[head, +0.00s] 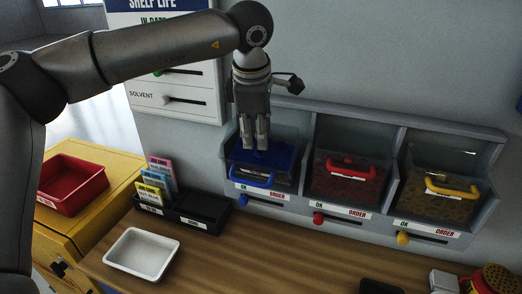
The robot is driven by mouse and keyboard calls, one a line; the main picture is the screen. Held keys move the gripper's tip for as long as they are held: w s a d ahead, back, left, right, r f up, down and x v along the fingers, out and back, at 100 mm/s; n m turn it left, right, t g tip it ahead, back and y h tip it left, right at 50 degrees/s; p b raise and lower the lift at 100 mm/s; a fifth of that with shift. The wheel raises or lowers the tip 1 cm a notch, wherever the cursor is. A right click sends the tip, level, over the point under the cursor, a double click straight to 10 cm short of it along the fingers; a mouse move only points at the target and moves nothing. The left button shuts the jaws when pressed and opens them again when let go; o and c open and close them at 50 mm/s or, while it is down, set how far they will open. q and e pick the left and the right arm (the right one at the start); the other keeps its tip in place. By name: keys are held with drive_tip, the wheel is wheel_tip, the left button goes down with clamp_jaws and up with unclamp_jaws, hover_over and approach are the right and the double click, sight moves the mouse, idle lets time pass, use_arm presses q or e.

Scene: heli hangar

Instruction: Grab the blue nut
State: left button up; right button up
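My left gripper (255,146) points straight down over the blue-handled bin (250,180), the leftmost of three bins in a grey wall rack. Its fingertips are at the blue top of that bin, and I cannot tell whether they touch it. The fingers look close together, but whether they are shut or hold something is not clear. No separate blue nut can be made out; the bin's inside is dark and partly hidden by the gripper. My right gripper is not in view.
A red-handled bin (350,178) and a yellow-handled bin (440,195) stand to the right in the rack. On the wooden bench (235,265) are a white tray (142,254) and a black card holder (203,212). A red tray (73,184) sits on a yellow cabinet (90,225).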

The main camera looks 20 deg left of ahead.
sight(261, 152)
use_arm(q)
drive_tip(key=shift+w+d+f, duration=0.1)
drive_tip(key=shift+f, duration=0.1)
drive_tip(key=p+x, duration=0.1)
drive_tip(key=x, duration=0.1)
drive_tip(key=p+x, duration=0.2)
drive_tip(key=shift+d, duration=0.2)
drive_tip(key=shift+w+f, duration=0.2)
drive_tip(key=shift+f, duration=0.2)
drive_tip(key=shift+c, duration=0.4)
drive_tip(key=c, duration=0.4)
